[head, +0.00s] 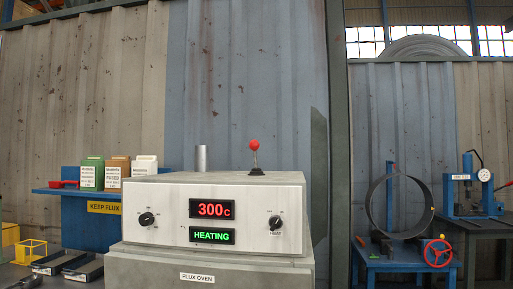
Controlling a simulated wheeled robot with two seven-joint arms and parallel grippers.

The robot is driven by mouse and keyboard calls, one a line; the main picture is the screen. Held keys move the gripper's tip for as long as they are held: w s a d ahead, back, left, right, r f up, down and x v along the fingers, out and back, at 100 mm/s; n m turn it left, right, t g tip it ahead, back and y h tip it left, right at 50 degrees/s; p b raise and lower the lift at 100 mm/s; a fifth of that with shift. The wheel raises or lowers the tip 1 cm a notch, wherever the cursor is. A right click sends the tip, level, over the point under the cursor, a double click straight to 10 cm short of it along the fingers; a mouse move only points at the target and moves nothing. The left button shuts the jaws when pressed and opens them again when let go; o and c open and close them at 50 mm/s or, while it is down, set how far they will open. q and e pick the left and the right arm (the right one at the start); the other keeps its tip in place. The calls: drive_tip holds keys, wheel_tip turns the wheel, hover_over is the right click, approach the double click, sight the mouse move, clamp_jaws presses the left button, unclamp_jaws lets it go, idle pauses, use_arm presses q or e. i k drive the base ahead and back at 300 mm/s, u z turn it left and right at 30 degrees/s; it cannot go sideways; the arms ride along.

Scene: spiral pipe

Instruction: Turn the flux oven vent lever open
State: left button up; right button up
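The flux oven (160,222) is a pale grey box in the middle of the head view, with a "FLUX OVEN" label low on its front. A lever with a red ball knob (255,145) stands nearly upright on the oven's top, rising from a dark base. A short grey vent pipe (202,158) stands on the top to its left. The red display (212,209) reads 300c and the green one (212,235) reads HEATING. Two black dials (147,219) sit on the front, the right one marked HEAT. Neither of my grippers is in view.
A blue shelf (70,192) at left holds several flux boxes (117,173) and a red item. Yellow crates (31,251) and dark trays (84,270) lie below. At right, a blue stand (400,263) carries a large metal ring (372,205) and red handwheel. A corrugated wall stands behind.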

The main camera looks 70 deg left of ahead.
sight(254, 145)
drive_tip(key=u, duration=2.25)
